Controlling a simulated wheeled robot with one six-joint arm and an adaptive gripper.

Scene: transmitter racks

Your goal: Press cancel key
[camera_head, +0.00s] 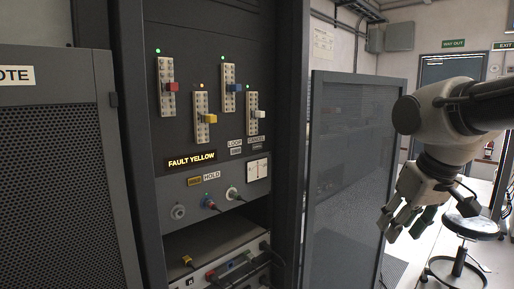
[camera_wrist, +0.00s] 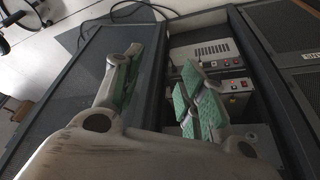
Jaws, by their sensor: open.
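The cancel key (camera_head: 256,147) is a small key under the CANCEL label (camera_head: 256,139), on the dark rack panel in the head view. It sits right of a similar key (camera_head: 235,151) under the LOOP label. My gripper (camera_head: 405,222) hangs at the right of the head view, well apart from the panel, in front of the open mesh door side. Its fingers are spread and empty. In the wrist view my gripper (camera_wrist: 158,88) shows green finger pads set apart, with nothing between them. The cancel key cannot be made out in the wrist view.
The panel has several coloured slider levers, a lit FAULT YELLOW display (camera_head: 191,160) and a HOLD key (camera_head: 194,181). A mesh door (camera_head: 352,180) stands between the panel and my arm. A stool (camera_head: 470,228) is at lower right.

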